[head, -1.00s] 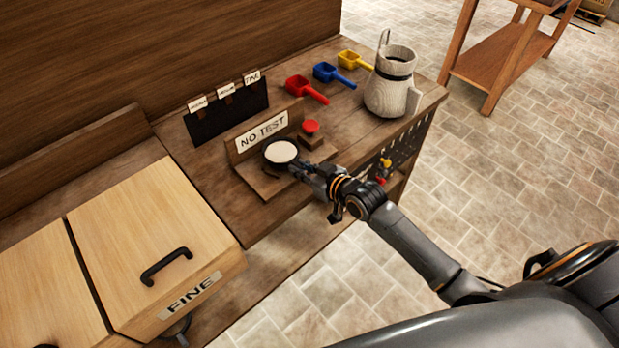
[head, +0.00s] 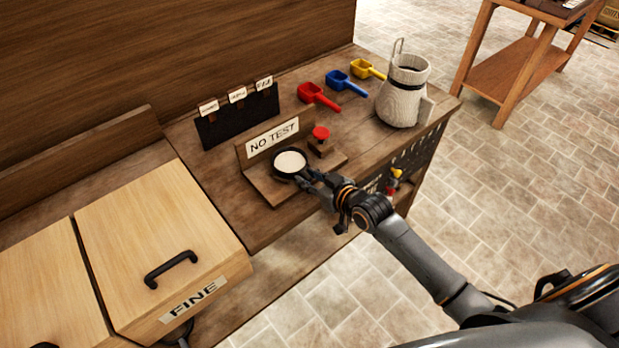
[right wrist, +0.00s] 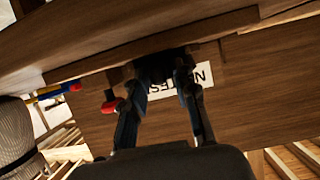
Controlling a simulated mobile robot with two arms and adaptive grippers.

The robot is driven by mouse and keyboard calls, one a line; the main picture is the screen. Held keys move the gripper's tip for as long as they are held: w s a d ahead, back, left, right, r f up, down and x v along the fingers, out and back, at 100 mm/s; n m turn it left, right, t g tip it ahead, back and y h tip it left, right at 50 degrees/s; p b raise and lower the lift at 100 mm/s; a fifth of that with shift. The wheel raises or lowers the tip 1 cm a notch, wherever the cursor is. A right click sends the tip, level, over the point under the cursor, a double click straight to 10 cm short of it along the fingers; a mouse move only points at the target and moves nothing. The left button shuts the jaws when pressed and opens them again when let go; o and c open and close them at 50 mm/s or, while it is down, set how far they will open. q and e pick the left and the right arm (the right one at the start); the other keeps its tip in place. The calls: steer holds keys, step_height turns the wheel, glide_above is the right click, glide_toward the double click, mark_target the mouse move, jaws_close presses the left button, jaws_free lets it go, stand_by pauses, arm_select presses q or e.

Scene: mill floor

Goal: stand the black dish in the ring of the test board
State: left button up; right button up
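The black dish (head: 290,163) holds something white and is level over the wooden test board (head: 264,187), in front of its NO TEST sign (head: 272,135). My right gripper (head: 307,175) is shut on the dish's near right side. In the right wrist view, the two fingers (right wrist: 158,82) reach up to the dark dish (right wrist: 164,64), with the sign behind, upside down. The ring is hidden; I cannot tell whether the dish touches it or hangs just above. My left gripper is out of view.
A red button (head: 320,133) stands on the board right of the dish. Red (head: 318,96), blue (head: 345,84) and yellow (head: 367,69) scoops and a pale jug (head: 403,92) stand behind. A black card rack (head: 238,117) is behind left; a FINE bin (head: 160,250) is at left.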

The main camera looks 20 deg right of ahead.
steer(key=shift+o, duration=0.2)
steer(key=shift+s, duration=0.1)
steer(key=v, duration=1.2)
steer(key=s+d+f+m+g+h, duration=0.1)
steer(key=s+d+f+g, duration=0.15)
steer(key=f, duration=0.75)
steer(key=s+d+f+g+h, duration=0.15)
steer(key=s+f, duration=0.25)
steer(key=f, duration=0.6)
steer(key=s+d+f+m+g+h, duration=0.1)
steer(key=s+d+f, duration=0.2)
steer(key=f, duration=0.7)
steer(key=s+a+f+g, duration=0.3)
steer(key=s+f, duration=0.6)
steer(key=s, duration=0.5)
steer(key=s+a+f+g, duration=0.3)
steer(key=s+f, duration=0.7)
steer(key=s, duration=0.5)
steer(key=shift+s+n+g+h, duration=0.25)
steer(key=shift+n+g+h, duration=0.05)
steer(key=shift+g+h, duration=0.15)
